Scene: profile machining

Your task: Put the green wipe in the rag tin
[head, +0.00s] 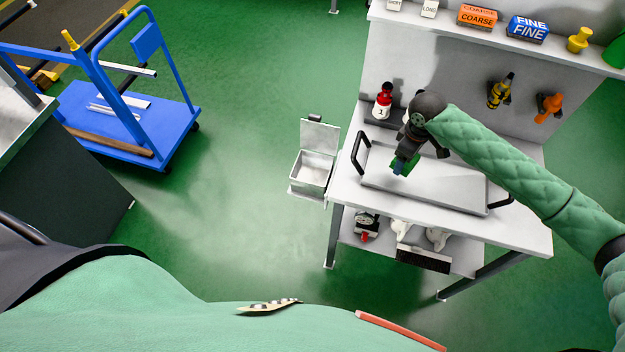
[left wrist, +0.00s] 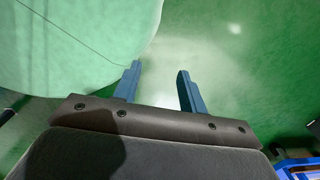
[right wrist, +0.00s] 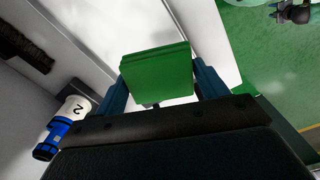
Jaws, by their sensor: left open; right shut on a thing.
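The green wipe (right wrist: 157,76) is a folded green pad held between the fingers of my right gripper (right wrist: 160,90). In the head view the wipe (head: 404,163) shows under my right gripper (head: 405,160), over the grey tray on the bench. The rag tin (head: 313,170) is an open metal box with its lid raised, at the left side of the bench. The wipe is to the right of the tin and apart from it. My left gripper (left wrist: 160,88) is open and empty above the green floor; the head view does not show it.
The grey tray (head: 440,190) with black handles lies on the bench (head: 525,232). A red-and-white bottle (head: 383,100) stands behind it. Coarse (head: 478,16) and fine (head: 528,28) boxes sit on the upper shelf. A blue cart (head: 130,120) stands at the left. Floor between is clear.

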